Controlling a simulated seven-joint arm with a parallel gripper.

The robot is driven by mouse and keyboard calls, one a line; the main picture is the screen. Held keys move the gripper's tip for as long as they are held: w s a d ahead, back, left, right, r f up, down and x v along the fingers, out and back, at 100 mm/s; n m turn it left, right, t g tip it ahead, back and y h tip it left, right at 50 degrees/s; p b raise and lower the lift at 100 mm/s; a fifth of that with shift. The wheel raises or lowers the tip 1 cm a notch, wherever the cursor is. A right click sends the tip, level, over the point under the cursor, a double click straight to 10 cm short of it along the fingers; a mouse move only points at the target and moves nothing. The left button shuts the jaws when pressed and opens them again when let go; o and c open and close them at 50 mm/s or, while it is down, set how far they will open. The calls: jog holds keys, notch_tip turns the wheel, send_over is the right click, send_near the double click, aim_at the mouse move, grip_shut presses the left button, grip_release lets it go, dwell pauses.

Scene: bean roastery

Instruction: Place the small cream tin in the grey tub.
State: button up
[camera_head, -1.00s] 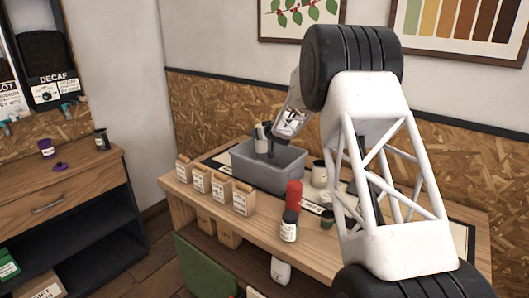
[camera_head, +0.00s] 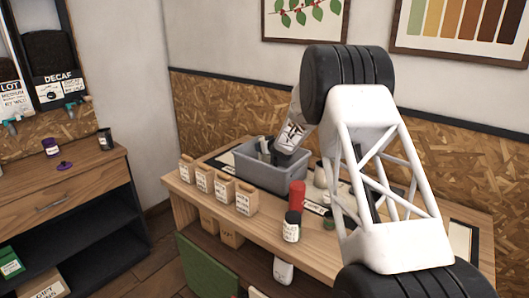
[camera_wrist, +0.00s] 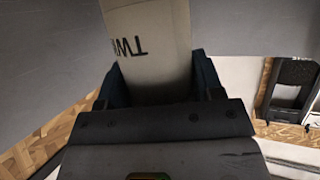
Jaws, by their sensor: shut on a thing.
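The small cream tin (camera_wrist: 150,35), with dark lettering, is between the fingers of my gripper (camera_wrist: 156,82) in the wrist view. My gripper is shut on it. In the head view, my gripper (camera_head: 268,150) reaches down into the grey tub (camera_head: 262,176), its lower end partly hidden by the tub's near wall. I cannot tell whether the tin touches the tub floor.
Several kraft paper bags (camera_head: 222,187) stand left of the tub. A red canister (camera_head: 298,195), a dark-lidded jar (camera_head: 292,228), a cream container (camera_head: 320,174) and a small green-dark pot (camera_head: 329,223) stand to its right, near my arm.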

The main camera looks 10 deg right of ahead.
jog(key=shift+f, duration=1.25)
jog(key=shift+f, duration=0.1)
jog(key=o, duration=1.1)
jog(key=shift+f, duration=0.1)
jog(key=shift+o, duration=0.2)
jog(key=shift+r, duration=0.25)
jog(key=v, duration=0.7)
jog(key=shift+s+d, duration=0.15)
jog(key=shift+s, duration=0.1)
jog(key=shift+r, duration=0.1)
